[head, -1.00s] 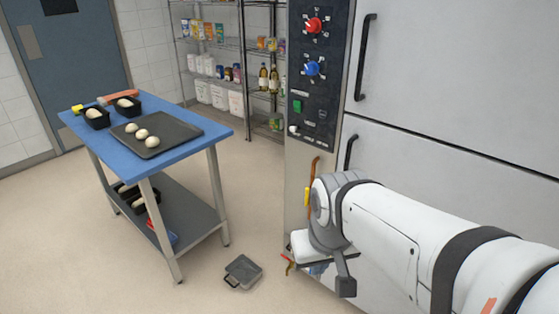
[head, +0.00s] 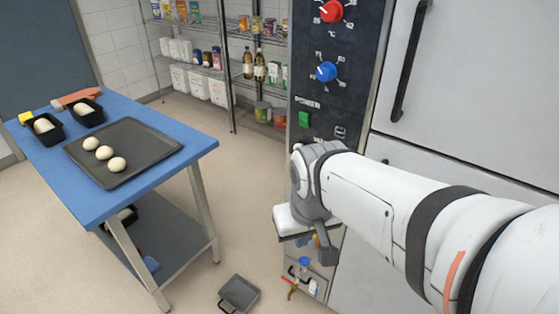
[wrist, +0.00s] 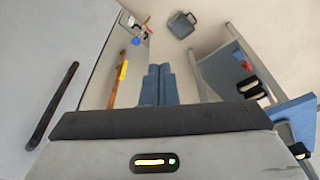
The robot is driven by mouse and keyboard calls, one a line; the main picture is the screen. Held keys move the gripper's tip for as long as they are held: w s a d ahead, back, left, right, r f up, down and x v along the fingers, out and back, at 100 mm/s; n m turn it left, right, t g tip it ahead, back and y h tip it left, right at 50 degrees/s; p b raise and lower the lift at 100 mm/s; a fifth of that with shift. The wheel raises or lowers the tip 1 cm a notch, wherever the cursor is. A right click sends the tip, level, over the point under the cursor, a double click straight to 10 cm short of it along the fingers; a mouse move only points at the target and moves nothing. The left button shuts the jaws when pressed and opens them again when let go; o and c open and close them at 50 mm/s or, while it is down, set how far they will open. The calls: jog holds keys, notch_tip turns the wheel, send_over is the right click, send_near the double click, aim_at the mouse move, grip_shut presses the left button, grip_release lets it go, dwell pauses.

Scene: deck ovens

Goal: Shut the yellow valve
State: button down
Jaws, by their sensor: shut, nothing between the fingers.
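The yellow valve handle (wrist: 123,70) shows in the wrist view, on an upright copper-orange pipe (wrist: 115,92) at the oven's side. The handle lies along the pipe. In the head view my arm hides the handle. My gripper (wrist: 158,72) has blue fingers, which are together with nothing between them. In the wrist view they are right of the handle and apart from it in the picture; the depth gap is hard to judge.
A blue valve handle (head: 304,262) and a red one (head: 293,282) sit low by the oven. A dark pan (head: 239,293) lies on the floor. A blue-topped table (head: 190,158) stands left. The oven door handle (wrist: 50,105) sticks out.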

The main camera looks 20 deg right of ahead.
jog(key=w+d+f+m+b, duration=0.1)
jog(key=w+d+f+m, duration=0.5)
jog(key=m, duration=1.1)
jog(key=w+d+f+m+b, duration=0.2)
jog(key=w+d+f+m, duration=0.5)
jog(key=m, duration=1.1)
notch_tip(320, 180, down, 2)
jog(key=shift+d+f, duration=0.15)
jog(key=shift+d, duration=0.8)
jog(key=shift+w, duration=0.1)
jog(key=w+f+b, duration=0.2)
jog(key=w+f, duration=0.4)
jog(key=f, duration=0.3)
jog(key=shift+w+a+f, duration=0.2)
jog(key=shift+a+f, duration=0.05)
jog(key=shift+f, duration=0.1)
